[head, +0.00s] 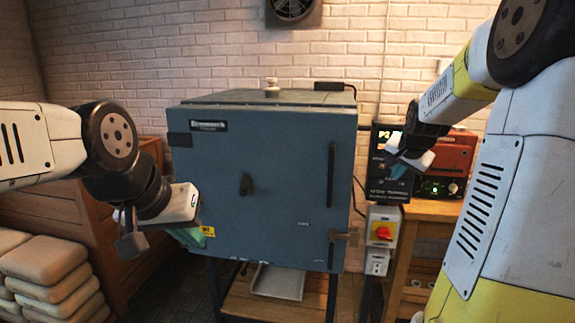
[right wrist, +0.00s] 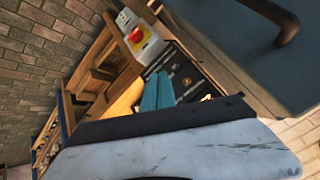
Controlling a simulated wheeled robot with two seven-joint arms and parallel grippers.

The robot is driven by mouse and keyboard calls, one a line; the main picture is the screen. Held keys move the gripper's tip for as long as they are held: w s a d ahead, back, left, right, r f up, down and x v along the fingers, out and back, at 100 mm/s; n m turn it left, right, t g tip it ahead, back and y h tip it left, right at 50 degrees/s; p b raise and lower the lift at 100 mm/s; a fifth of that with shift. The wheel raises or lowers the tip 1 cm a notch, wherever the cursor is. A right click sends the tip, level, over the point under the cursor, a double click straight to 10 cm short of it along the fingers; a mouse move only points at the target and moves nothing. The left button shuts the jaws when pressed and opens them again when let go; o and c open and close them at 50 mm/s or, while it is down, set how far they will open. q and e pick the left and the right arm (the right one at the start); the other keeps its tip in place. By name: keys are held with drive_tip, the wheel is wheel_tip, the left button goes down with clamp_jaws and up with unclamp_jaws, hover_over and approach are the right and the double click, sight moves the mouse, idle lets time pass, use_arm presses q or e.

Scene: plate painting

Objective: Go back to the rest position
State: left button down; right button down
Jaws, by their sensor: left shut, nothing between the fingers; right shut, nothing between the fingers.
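My left gripper (head: 188,238) hangs at the left in the head view, in front of the kiln's lower left corner. Its teal fingers are shut and empty, partly hidden behind its own wrist. My right gripper (head: 397,172) is at the right, in front of the black control panel (head: 388,192). Its teal fingers are shut and empty; they also show in the right wrist view (right wrist: 158,92). The blue-grey kiln (head: 270,200) stands between the arms with its door closed. I cannot tell whether either gripper touches anything.
A switch box with a red knob (head: 382,232) is right of the kiln. A red device (head: 450,165) sits on a wooden table (head: 432,210). Stacked pale sacks (head: 50,270) are at the lower left. A grey tray (head: 278,281) lies on the shelf under the kiln.

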drive_tip(key=s+a+n+g+y, duration=0.1)
drive_tip(key=s+a+n, duration=0.3)
drive_tip(key=s+a, duration=0.6)
drive_tip(key=s+a+n+g+y, duration=0.1)
drive_tip(key=s+a+n, duration=0.4)
drive_tip(key=s, duration=1.3)
drive_tip(key=a+y, duration=0.1)
drive_tip(key=a, duration=0.3)
drive_tip(key=shift+a+r+n+y, duration=0.15)
drive_tip(key=shift+a+n+y, duration=0.15)
drive_tip(key=shift+a+y, duration=0.1)
drive_tip(key=shift+s, duration=0.1)
